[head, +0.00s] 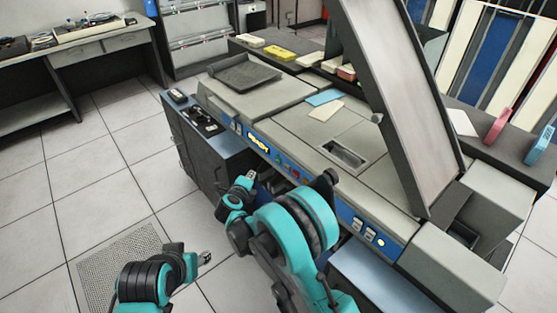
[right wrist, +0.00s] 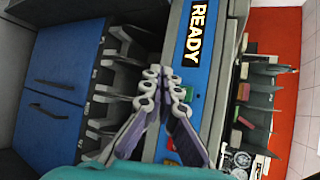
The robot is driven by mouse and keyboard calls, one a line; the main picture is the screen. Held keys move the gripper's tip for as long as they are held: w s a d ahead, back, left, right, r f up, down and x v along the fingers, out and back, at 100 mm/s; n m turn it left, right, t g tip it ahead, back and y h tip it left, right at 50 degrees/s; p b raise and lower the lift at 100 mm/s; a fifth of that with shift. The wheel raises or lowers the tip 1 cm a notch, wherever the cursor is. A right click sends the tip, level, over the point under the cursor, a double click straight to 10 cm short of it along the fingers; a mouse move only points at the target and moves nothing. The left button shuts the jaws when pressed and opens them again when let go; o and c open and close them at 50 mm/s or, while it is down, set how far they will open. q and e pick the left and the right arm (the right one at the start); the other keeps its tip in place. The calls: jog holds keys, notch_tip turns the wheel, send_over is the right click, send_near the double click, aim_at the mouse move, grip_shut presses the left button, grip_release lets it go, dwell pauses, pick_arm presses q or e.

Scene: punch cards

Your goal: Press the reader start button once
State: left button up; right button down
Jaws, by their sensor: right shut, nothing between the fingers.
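The card reader (head: 290,125) is a grey machine with a blue front panel. A lit READY sign (head: 258,142) sits on that panel and also shows in the right wrist view (right wrist: 195,32). Small coloured buttons lie along the panel beyond the sign; a green button (right wrist: 188,93) shows just behind my right fingertips. No start label is readable. My right gripper (head: 250,176) is shut and empty, in front of the panel below the sign; its fingertips (right wrist: 165,85) show close to the panel, contact unclear. My left gripper (head: 205,257) is low over the floor, its jaws too small to judge.
A raised grey cover (head: 395,100) stands over the reader's right side. A dark blue cabinet (head: 205,150) adjoins its left end. Loose cards (head: 325,104) lie on its top. Open tiled floor (head: 110,190) spreads to the left.

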aim_at(278, 160)
dwell(0.3)
jog(key=w+d, duration=0.5)
jog(key=d, duration=0.2)
dwell(0.3)
jog(key=shift+w+d, duration=0.1)
jog(key=shift+d, duration=0.05)
dwell(1.2)
jog(key=shift+w+d, duration=0.2)
jog(key=shift+d, duration=0.1)
